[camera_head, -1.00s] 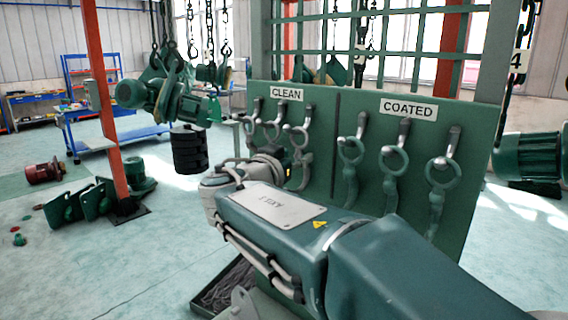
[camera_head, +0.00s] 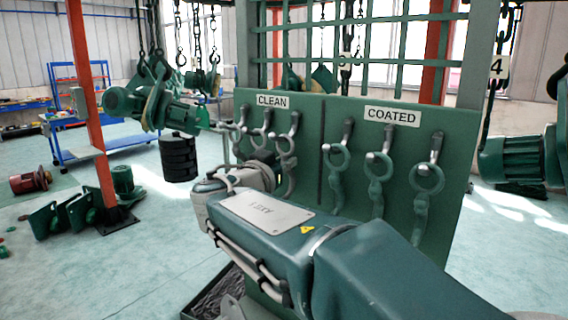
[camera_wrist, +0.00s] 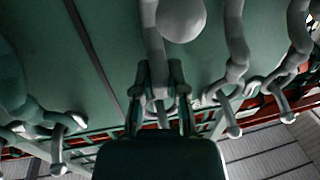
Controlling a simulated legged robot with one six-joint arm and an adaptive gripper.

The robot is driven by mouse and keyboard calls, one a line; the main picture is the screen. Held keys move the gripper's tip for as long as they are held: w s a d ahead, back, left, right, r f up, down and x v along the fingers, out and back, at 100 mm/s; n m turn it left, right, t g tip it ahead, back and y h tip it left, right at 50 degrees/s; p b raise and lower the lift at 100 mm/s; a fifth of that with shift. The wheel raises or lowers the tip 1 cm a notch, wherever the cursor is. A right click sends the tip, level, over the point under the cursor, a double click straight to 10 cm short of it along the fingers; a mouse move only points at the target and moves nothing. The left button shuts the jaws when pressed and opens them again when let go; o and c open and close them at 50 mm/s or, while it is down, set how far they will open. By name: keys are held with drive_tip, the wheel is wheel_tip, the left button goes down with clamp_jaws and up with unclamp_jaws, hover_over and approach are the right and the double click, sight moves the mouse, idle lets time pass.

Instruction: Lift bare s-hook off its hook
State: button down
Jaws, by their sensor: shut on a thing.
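Bare grey s-hooks hang under the CLEAN label on the green board (camera_head: 330,110). The rightmost bare s-hook (camera_head: 288,147) has its upper loop at its peg (camera_head: 294,123); its lower part is partly hidden by my arm. In the wrist view my gripper (camera_wrist: 162,78) has its two fingers closed on either side of this bare s-hook (camera_wrist: 153,40), left of another grey one (camera_wrist: 236,45). In the head view my fingers are hidden behind my wrist. I cannot tell whether the loop is clear of the peg.
Green coated s-hooks (camera_head: 376,170) hang on the right half under the COATED label (camera_head: 392,116). A green grid (camera_head: 365,45) rises behind the board. A dark tray (camera_head: 215,292) lies on the floor below. A hanging hoist (camera_head: 150,100) and black weight (camera_head: 178,157) are at left.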

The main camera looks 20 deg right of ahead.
drive_tip(key=shift+s+a+r+g+y, duration=0.15)
drive_tip(key=shift+r+g+y, duration=0.2)
drive_tip(key=shift+r, duration=0.2)
drive_tip(key=shift+s+a+r+g+y, duration=0.2)
drive_tip(key=shift+s+a+g+y, duration=0.15)
drive_tip(key=shift+s+a+g, duration=0.15)
idle(0.4)
drive_tip(key=shift+a, duration=0.15)
drive_tip(key=shift+s+a+r+m+y, duration=0.3)
drive_tip(key=shift+s+a+r+y, duration=0.1)
drive_tip(key=shift+a, duration=0.15)
drive_tip(key=shift+a, duration=0.1)
idle(0.3)
